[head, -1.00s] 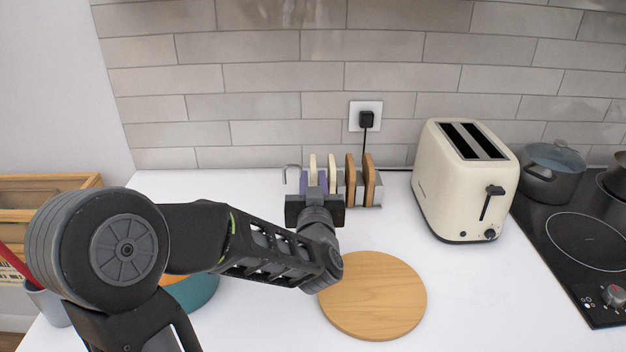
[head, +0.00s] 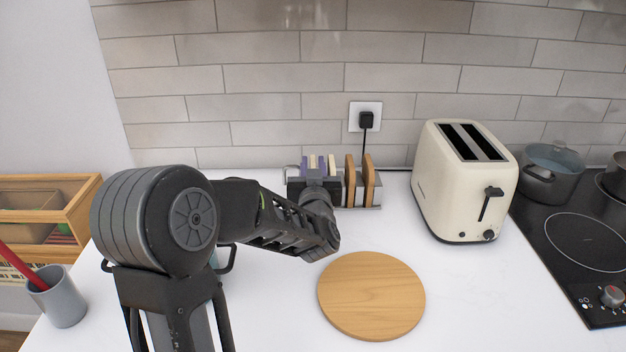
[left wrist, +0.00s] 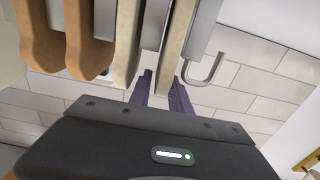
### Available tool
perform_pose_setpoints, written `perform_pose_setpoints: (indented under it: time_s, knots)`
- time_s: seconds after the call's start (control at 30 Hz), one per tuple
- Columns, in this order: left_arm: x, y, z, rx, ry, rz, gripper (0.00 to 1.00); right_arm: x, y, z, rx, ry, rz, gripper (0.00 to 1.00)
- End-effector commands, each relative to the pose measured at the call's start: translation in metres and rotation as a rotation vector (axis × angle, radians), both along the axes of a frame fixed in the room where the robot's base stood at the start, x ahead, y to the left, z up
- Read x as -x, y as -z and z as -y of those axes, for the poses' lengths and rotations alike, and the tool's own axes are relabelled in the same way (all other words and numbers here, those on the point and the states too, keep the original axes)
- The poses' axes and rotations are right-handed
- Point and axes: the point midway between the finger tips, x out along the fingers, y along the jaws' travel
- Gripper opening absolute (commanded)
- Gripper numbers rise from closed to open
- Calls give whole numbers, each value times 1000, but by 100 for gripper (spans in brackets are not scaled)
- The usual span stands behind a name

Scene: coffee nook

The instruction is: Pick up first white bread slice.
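The rack (head: 372,207) stands on the white counter against the wall, holding two pale white slices and two brown-crusted slices on edge. My left gripper (head: 318,163) is at the rack's left part, its purple fingers beside the white slices. In the left wrist view its fingers (left wrist: 161,90) are apart, with the end of the first white bread slice (left wrist: 176,45), closest to the hook, at the gap between the fingertips. I cannot tell whether they touch it. The other white slice (left wrist: 127,42) is to its left. The gripper body hides the rack's lower left. My right gripper is out of view.
A cream toaster (head: 466,180) stands right of the rack, with a pot (head: 550,175) and black hob (head: 580,240) beyond. A round wooden board (head: 371,295) lies in front. A grey cup (head: 58,300) and wooden box (head: 70,230) are at left.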

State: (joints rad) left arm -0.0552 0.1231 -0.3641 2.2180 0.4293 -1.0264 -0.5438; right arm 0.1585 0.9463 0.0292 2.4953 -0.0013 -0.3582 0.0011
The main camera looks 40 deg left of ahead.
Motion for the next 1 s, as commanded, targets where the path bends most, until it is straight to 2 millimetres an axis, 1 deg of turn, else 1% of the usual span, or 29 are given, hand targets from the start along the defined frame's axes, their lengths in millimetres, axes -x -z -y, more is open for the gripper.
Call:
perform_pose_setpoints:
  time_s: [0.5,0.57,0.8,1.0]
  knots:
    - [0,0,0,0,0,1,24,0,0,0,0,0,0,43]
    - [0,0,1,0,0,1,20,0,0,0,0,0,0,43]
    - [0,0,1,0,0,1,0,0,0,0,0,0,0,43]
    - [0,0,1,0,0,1,0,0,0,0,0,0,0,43]
